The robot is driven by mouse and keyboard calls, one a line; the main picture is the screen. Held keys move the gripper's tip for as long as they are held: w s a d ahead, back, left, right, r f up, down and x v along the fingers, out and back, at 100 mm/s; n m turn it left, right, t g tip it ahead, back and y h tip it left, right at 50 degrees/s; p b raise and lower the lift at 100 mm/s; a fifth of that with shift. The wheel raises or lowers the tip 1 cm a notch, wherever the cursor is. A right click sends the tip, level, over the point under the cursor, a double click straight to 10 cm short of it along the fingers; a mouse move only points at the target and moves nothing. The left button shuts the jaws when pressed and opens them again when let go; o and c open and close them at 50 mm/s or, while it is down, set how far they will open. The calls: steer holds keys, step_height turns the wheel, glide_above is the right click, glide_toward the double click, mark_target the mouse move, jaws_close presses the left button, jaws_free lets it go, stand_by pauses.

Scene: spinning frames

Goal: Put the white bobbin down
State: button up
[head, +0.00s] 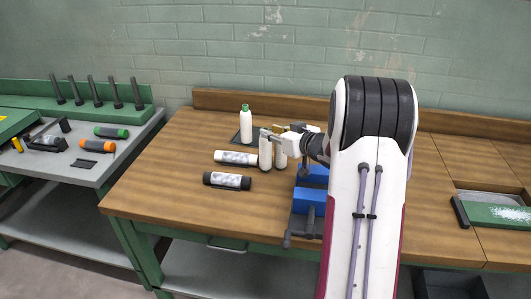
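A white bobbin (238,158) with white ends and a mottled grey middle lies on its side on the wooden bench. My gripper (274,141) reaches in from the right, just beyond its right end. Two pale upright shapes (265,153) hang or stand at the gripper. I cannot tell whether they are fingers or bobbins, or whether they touch the bench. A white piece with a green top (246,125) stands upright on a dark plate behind. The fingertips are too small and overlapped to show whether the gripper is open or shut.
A black-ended bobbin (227,181) lies in front of the white one. A blue vise (308,203) is below the gripper. The left bench holds upright pegs (97,92) and green and orange bobbins (99,146). The wooden bench's left part (155,175) is clear.

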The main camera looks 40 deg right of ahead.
steer(key=shift+x, duration=2.2)
steer(key=shift+f, duration=0.15)
jaws_close()
